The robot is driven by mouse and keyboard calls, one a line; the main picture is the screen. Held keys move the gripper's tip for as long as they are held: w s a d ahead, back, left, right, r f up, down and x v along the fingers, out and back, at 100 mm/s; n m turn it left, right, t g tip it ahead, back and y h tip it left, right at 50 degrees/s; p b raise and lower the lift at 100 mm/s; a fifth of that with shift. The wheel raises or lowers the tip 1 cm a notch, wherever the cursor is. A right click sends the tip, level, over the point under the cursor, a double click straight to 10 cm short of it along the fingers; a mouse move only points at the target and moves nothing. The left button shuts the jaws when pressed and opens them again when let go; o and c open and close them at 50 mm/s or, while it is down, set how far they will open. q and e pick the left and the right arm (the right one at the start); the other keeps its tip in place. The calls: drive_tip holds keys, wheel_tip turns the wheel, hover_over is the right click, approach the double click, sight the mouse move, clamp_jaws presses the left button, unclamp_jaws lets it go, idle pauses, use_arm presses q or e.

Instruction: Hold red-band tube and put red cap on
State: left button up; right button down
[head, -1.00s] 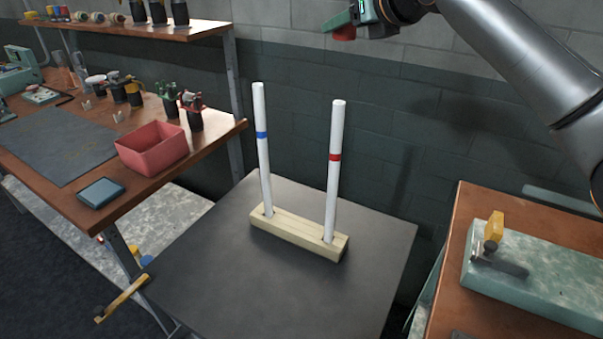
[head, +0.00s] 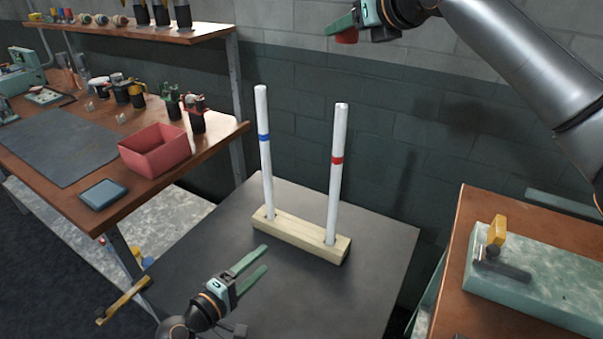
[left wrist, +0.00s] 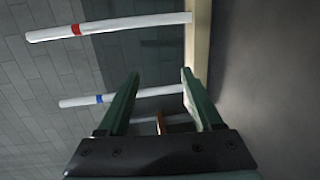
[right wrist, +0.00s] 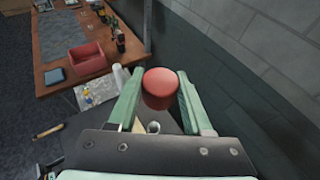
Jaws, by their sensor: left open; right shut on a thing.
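The red-band tube (head: 337,190) stands upright in the right end of the pale wooden block (head: 300,237). The blue-band tube (head: 265,160) stands in its left end. Both also show in the left wrist view, the red-band tube (left wrist: 110,25) above the blue-band tube (left wrist: 130,95). My left gripper (head: 252,265) is open and empty, low in front of the block, apart from both tubes. My right gripper (head: 343,27) is high at the back, above and apart from the red-band tube. It is shut on the red cap (right wrist: 160,88), which shows between its fingers.
The block stands on a dark table (head: 215,245). At left is a wooden bench with a pink bin (head: 155,150) and a shelf above it. At right is another bench with a green slab (head: 540,275). A brick wall is behind.

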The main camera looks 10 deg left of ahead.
use_arm(q)
drive_tip(key=w+d+r+n+t+h, duration=0.1)
drive_tip(key=w+d+r+n+h, duration=0.1)
drive_tip(key=w+d+r+n, duration=0.35)
drive_tip(key=n, duration=1.1)
approach(332, 184)
drive_tip(key=shift+g, duration=0.3)
drive_tip(key=x, duration=1.1)
drive_tip(key=shift+r, duration=0.25)
clamp_jaws()
